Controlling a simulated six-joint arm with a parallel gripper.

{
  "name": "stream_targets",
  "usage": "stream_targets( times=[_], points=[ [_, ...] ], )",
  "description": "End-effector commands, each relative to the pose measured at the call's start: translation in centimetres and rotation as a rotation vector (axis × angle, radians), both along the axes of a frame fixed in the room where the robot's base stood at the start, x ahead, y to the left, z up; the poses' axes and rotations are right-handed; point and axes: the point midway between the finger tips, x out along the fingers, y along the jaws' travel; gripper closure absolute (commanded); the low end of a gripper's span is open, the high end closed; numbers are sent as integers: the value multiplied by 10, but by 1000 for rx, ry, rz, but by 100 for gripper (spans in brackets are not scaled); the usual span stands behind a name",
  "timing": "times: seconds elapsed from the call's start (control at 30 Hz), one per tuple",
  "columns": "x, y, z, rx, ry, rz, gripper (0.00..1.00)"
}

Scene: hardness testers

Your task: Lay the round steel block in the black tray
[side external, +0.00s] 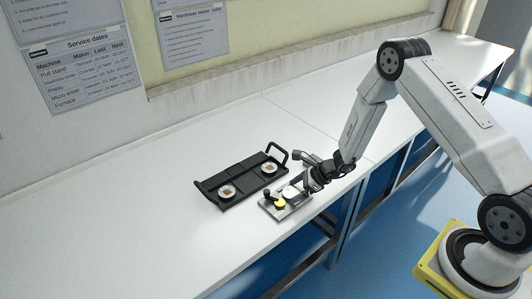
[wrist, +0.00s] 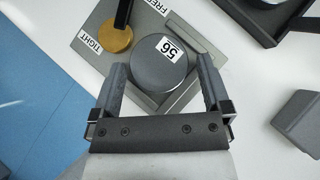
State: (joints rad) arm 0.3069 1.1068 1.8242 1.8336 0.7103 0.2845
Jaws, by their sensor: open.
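My gripper (wrist: 160,63) is open, one finger on each side of the block, with visible gaps between fingers and block. In the side external view my gripper (side external: 309,182) is low over the fixture (side external: 292,211) and partly hides the block (side external: 289,191). The fixture has a brass knob (wrist: 115,38) with a black lever and labels "TIGHT" and "FREE". The black tray (side external: 211,186) lies just left of the fixture; its corner shows in the wrist view (wrist: 262,30).
Two round pieces with reddish-brown centres, one nearer (side external: 228,191) and one farther (side external: 269,168), lie in the tray. The tray has raised handles at its ends. A dark grey blocky thing (wrist: 299,122) is at the right in the wrist view. The white bench (side external: 130,215) is clear on the left.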

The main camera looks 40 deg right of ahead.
Motion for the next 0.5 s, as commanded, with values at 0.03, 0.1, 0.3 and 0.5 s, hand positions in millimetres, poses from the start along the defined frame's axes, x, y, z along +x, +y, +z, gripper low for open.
stream_targets(
  times=[0.03, 0.1, 0.3, 0.5],
  points=[
    [-2, 1, -3, 0, 8, 1, 0],
    [-3, 1, -3, 0, 8, 1, 0],
    [-3, 1, -3, 0, 11, 2, 4],
    [-4, 2, -4, -1, 14, 2, 68]
  ],
)
